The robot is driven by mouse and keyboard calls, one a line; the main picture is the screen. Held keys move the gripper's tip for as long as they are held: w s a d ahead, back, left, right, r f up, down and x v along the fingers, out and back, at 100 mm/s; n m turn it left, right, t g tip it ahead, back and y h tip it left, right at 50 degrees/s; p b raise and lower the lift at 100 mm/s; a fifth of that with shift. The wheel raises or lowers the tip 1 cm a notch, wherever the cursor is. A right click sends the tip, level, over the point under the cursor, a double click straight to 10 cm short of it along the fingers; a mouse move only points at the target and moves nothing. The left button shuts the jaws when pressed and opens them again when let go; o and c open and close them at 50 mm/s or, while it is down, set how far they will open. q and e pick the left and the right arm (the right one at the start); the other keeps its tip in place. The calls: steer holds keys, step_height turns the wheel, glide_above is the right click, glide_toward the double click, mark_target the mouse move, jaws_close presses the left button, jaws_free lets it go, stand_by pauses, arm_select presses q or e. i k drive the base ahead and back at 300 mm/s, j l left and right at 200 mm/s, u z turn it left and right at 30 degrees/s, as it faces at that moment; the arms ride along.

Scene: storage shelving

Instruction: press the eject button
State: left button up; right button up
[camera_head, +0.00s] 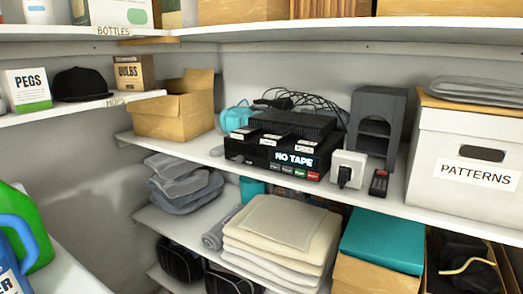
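A black player-like device (250,152) sits on the middle shelf, with another black box (292,124) on top. Its front has a lit display (296,160) reading "NO TAPE". Below the display is a row of small coloured buttons (287,170); their markings are too small to read, so I cannot tell which one is eject. Small white labels (270,140) are on the device, with text I cannot read. Neither of my grippers shows in the head view.
A white adapter (347,168) with a black plug and a small dark remote (379,183) stand right of the device. A grey stand (377,115) is behind them. An open cardboard box (175,112) is to the left, a "PATTERNS" box (460,150) to the right. Folded towels (275,225) are below.

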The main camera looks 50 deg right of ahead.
mark_target(276, 167)
steer(key=j+z, duration=0.1)
steer(key=z, duration=1.55)
steer(key=k+l, duration=0.05)
